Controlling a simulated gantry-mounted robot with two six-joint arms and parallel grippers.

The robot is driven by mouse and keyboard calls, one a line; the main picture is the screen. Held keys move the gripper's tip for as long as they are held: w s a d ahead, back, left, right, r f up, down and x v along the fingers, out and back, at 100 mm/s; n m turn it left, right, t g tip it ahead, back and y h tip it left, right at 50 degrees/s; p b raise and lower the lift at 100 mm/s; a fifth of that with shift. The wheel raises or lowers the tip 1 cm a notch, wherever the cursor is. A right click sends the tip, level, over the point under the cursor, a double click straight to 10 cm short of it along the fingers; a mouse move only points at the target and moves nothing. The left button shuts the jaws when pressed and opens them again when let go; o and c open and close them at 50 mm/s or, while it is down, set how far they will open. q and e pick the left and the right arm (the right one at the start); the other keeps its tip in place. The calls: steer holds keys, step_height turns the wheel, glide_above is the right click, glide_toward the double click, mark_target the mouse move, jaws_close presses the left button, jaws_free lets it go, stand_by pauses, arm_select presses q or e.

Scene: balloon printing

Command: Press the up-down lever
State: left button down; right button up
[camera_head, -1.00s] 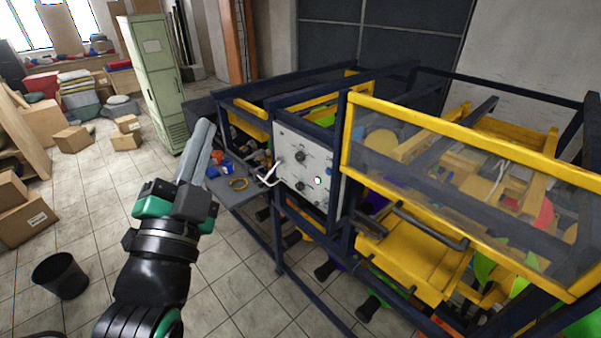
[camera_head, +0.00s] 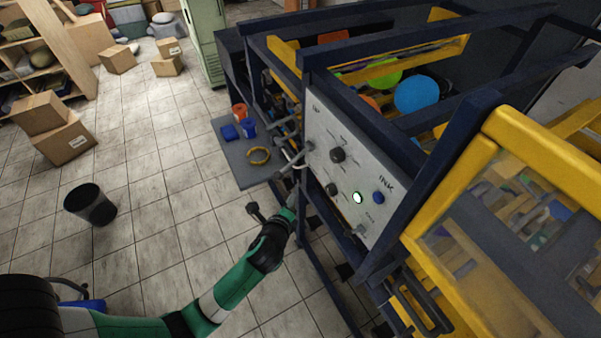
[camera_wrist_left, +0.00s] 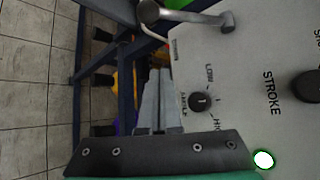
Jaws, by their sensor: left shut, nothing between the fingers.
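The up-down lever (camera_head: 291,157) is a grey-white bent bar at the left edge of the machine's control panel (camera_head: 345,165). In the left wrist view, a grey metal bar with a dark round knob (camera_wrist_left: 190,15) crosses the top of the picture beside the panel. My left gripper (camera_head: 293,195) is just below the lever in the head view, with its fingers partly hidden. My right gripper is out of view.
Dark blue frame posts stand close beside my gripper. A grey shelf (camera_head: 240,165) holds small items. The tiled floor to the left is open around a black bin (camera_head: 90,204).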

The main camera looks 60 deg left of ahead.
mark_target(293, 162)
arm_select(q)
steer(key=shift+s+f, duration=0.35)
steer(key=shift+s, duration=0.2)
steer(key=shift+f, duration=0.1)
steer(key=b+x, duration=0.5)
steer(key=x, duration=0.6)
steer(key=s+r+p, duration=0.1)
steer(key=s+a+r+p, duration=0.1)
steer(key=s+r, duration=0.1)
steer(key=shift+a, duration=0.25)
